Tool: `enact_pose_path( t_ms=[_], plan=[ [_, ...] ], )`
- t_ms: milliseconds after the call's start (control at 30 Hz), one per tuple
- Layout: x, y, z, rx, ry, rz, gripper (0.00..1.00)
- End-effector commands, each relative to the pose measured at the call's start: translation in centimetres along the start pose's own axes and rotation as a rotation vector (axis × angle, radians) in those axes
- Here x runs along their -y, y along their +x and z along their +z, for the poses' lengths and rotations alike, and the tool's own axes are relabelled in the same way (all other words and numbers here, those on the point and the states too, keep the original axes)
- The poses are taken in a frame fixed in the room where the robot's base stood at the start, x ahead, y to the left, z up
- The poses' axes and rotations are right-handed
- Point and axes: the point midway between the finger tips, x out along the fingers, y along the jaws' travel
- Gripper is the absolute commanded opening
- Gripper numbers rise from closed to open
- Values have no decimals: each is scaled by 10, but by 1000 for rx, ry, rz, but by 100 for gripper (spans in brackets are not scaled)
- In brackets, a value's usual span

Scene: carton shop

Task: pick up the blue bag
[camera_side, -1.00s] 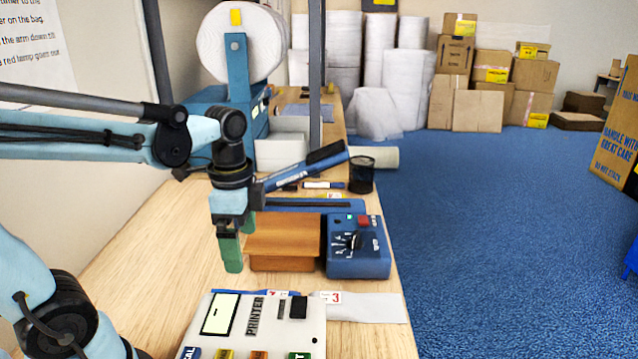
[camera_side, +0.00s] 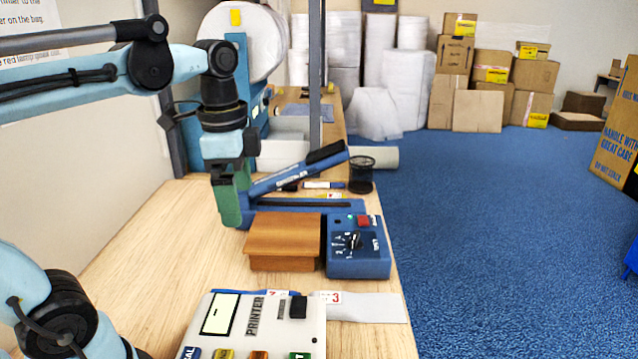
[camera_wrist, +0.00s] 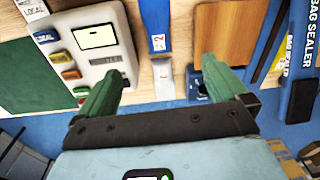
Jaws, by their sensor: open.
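The blue bag (camera_wrist: 155,17) lies flat on the bench in the wrist view, with a white number label at its lower end. In the side view only a thin blue edge of the bag (camera_side: 250,291) shows behind the printer (camera_side: 262,327). My gripper (camera_side: 232,222) has green fingers and is open and empty, in front of the left end of the bag sealer (camera_side: 298,206) in the side view. In the wrist view my gripper (camera_wrist: 155,78) has its fingers spread wide, with the bag beyond them.
A grey bag (camera_side: 370,308) with a label lies beside the blue bag. A wooden block (camera_side: 284,236) and the sealer's blue control box (camera_side: 357,262) stand nearby. A black mesh cup (camera_side: 361,176) stands behind. Bare bench (camera_side: 160,240) lies left of the block.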

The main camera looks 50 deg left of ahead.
Motion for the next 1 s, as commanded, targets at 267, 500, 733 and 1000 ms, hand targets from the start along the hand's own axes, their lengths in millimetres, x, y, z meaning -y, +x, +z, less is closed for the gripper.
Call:
enact_pose_path(
  t_ms=[267, 500, 733, 1000],
  plan=[
    [-10, 59, -20, -296, -420, -177, 100],
    [-16, 85, -30, -518, -669, -201, 94],
    [-17, 87, -32, -549, -703, -198, 89],
    [-17, 87, -32, -544, -698, -198, 89]
  ],
)
